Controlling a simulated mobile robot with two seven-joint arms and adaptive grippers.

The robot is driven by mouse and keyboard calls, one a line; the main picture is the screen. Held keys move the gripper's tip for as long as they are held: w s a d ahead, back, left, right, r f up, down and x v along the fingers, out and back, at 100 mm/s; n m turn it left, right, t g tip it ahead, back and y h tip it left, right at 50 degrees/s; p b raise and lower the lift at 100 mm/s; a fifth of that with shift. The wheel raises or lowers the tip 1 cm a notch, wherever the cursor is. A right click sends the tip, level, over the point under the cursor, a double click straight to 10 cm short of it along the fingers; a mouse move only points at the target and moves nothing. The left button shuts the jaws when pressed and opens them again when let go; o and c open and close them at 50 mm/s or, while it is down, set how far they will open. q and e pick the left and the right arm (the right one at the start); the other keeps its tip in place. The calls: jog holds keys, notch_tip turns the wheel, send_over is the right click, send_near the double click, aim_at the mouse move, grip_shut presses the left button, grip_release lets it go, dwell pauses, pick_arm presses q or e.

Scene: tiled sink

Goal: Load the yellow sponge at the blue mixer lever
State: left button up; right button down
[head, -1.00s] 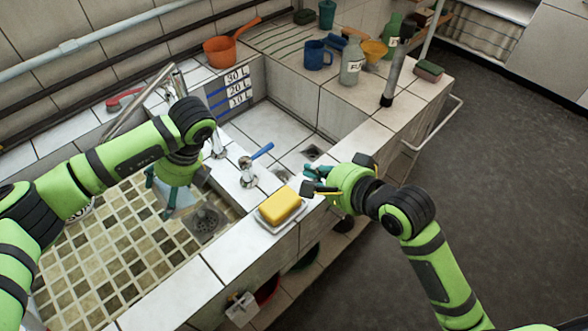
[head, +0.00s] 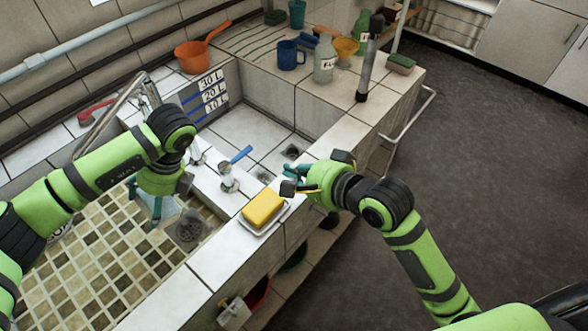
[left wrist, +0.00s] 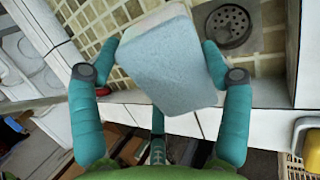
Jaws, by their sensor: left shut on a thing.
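The yellow sponge (head: 263,207) lies on a white dish (head: 271,224) on the tiled ledge at the sink's front. Its edge also shows in the left wrist view (left wrist: 312,145). The blue mixer lever (head: 241,154) tops a chrome fitting (head: 228,180) on the divider, behind and left of the sponge. My left gripper (head: 152,210) hangs over the tiled basin, shut on a pale blue block (left wrist: 172,62), apart from the yellow sponge. My right gripper (head: 291,178) is just right of and above the sponge, apart from it; its finger opening is unclear.
A drain (head: 190,227) lies in the tiled basin. The white basin (head: 245,128) is behind the lever. A blue mug (head: 291,54), bottle (head: 325,58), grey upright tube (head: 369,68) and orange pan (head: 203,53) stand around the back. A metal rail (head: 412,119) runs along the right side.

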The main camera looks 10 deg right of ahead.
aim_at(172, 201)
dwell(0.4)
pick_arm(q)
jog(key=d+r+p, duration=0.3)
jog(key=shift+w+d+r, duration=0.1)
jog(key=shift+d, duration=0.2)
jog(key=shift+d+r+p, duration=0.4)
jog(key=shift+d+r, duration=0.05)
jog(key=shift+d, duration=0.3)
dwell(0.7)
